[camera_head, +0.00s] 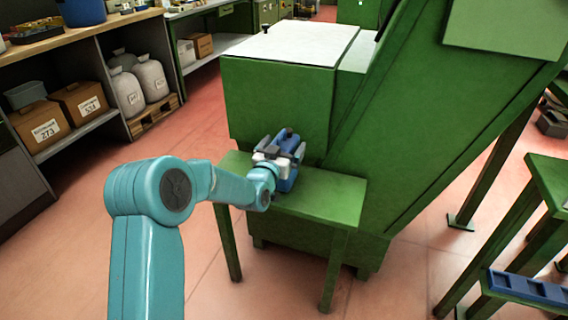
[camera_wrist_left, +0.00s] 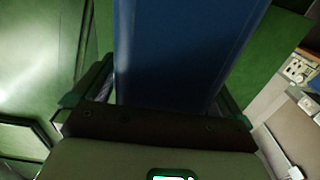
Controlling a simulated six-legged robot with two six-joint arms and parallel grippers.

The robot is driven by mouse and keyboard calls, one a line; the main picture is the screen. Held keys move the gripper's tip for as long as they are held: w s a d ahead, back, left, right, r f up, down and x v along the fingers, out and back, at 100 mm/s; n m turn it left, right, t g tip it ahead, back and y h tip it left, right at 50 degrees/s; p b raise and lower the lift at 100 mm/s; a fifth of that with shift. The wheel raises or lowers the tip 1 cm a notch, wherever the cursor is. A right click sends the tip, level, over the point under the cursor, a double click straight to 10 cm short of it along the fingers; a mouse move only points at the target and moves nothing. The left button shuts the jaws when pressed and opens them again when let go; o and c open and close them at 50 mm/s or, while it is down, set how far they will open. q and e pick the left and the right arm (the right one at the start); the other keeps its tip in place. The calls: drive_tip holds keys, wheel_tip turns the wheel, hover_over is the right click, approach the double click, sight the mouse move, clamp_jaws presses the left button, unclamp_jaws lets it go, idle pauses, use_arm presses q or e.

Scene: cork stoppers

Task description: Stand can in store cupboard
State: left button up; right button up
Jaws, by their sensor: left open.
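A blue can (camera_head: 286,182) with a dark cap stands on a small green table (camera_head: 335,200) against a big green machine. My left gripper (camera_head: 288,147) is at the can, with its open jaws on either side of it. In the left wrist view the can's blue side (camera_wrist_left: 185,50) fills the space between the fingers; whether they touch it I cannot tell. The can's base is partly hidden by my wrist. I cannot tell which piece of furniture is the store cupboard. My right gripper is out of view.
The green machine (camera_head: 275,95) rises right behind the table. On the left, open grey shelving holds cardboard boxes (camera_head: 80,103) and pale sacks (camera_head: 150,78), with a blue container (camera_head: 82,12) on top. A green stand with a blue rack (camera_head: 528,288) is at lower right. Red floor lies clear between.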

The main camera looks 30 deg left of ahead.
use_arm(q)
drive_tip(key=shift+w+r, duration=0.1)
drive_tip(key=shift+w, duration=0.15)
drive_tip(key=c, duration=1.8)
drive_tip(key=shift+a+r, duration=0.1)
drive_tip(key=shift+r, duration=0.05)
clamp_jaws()
